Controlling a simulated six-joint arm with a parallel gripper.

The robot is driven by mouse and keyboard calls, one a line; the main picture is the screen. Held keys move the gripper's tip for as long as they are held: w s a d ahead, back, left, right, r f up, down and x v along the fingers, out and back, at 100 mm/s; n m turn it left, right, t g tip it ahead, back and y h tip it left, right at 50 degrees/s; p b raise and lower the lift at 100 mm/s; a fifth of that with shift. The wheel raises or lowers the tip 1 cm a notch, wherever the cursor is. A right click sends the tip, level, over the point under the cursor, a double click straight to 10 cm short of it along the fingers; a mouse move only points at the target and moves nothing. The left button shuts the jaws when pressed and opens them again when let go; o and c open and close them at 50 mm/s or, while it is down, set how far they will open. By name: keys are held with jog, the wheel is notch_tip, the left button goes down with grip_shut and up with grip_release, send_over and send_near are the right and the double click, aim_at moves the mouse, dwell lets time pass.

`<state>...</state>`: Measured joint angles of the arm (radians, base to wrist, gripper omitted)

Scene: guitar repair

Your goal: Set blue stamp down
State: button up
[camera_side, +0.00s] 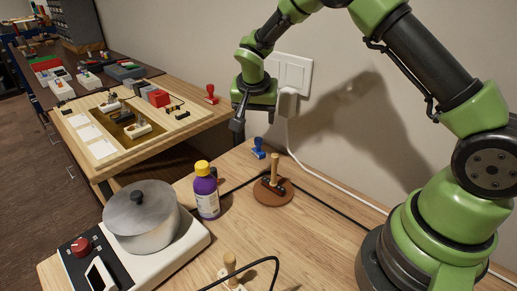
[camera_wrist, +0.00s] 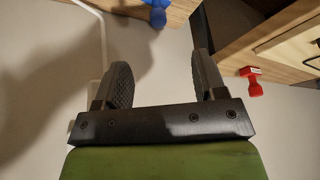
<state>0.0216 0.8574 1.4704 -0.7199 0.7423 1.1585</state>
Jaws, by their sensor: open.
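The blue stamp (camera_side: 258,148) stands on the wooden table near the wall, just behind a round brown base with a wooden peg. My gripper (camera_side: 238,128) is above the table, up and to the left of the stamp, and apart from it. In the wrist view the blue stamp (camera_wrist: 157,12) is at the top edge, partly cut off, beyond the fingers. My gripper also shows there (camera_wrist: 163,75) with its two fingers apart and nothing between them.
A red stamp (camera_side: 211,95) stands on the higher bench by the wall. A purple bottle with a yellow cap (camera_side: 206,190), the brown peg base (camera_side: 273,192) and a pot on a hot plate (camera_side: 141,215) stand on the table. A white cable (camera_side: 300,160) runs down the wall.

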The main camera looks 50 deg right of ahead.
aim_at(259, 138)
jog(key=x, duration=0.6)
jog(key=shift+f, duration=0.15)
jog(key=x, duration=0.6)
jog(key=shift+s, duration=0.2)
grip_shut()
